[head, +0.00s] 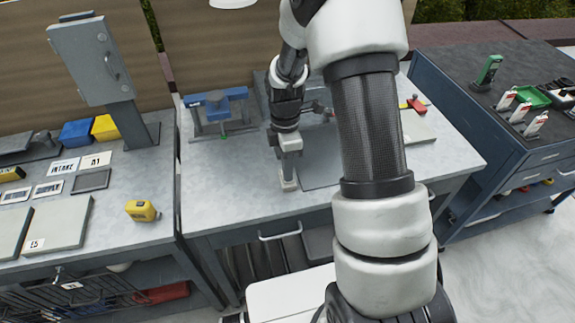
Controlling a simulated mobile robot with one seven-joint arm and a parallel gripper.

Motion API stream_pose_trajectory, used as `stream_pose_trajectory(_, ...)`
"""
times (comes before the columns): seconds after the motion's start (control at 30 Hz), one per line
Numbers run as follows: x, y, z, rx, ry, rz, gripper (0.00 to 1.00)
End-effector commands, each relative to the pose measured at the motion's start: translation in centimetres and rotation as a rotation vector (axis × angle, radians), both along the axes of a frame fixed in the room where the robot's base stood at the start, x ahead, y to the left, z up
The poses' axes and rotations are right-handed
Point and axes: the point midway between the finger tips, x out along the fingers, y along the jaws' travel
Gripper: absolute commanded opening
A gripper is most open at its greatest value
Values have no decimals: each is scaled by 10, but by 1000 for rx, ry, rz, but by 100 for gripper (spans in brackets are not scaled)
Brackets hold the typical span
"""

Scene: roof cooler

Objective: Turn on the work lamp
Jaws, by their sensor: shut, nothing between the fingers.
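A white, rounded shade, seemingly part of the work lamp (233,3), is cut off by the top edge of the head view. Its switch cannot be made out, and I cannot tell whether it is lit. My gripper (289,184) points down over the middle workbench (232,185), with its fingers shut and empty. The fingertips are at or just above the bench top; I cannot tell whether they touch it. My arm hides part of the bench behind it.
A blue clamp-like fixture (218,107) stands left of my gripper. A grey box on a post (95,60) stands on the left bench, with a yellow tool (142,211) near its front edge. A dark cart (475,125) stands right. The middle bench's front left is clear.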

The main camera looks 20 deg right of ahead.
Motion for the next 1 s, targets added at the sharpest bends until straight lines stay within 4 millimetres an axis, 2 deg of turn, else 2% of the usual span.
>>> stream_pose_trajectory(0.17, 0, 0, 0, 0, 0, 0, 0)
stream_pose_trajectory(0.27, -3, -1, -11, 1, 0, -1, 0)
stream_pose_trajectory(0.3, -2, 0, -5, 0, -2, -1, 0)
stream_pose_trajectory(0.57, -2, -1, -6, 0, 2, -1, 0)
stream_pose_trajectory(1.0, 14, 0, -2, 0, -3, 0, 0)
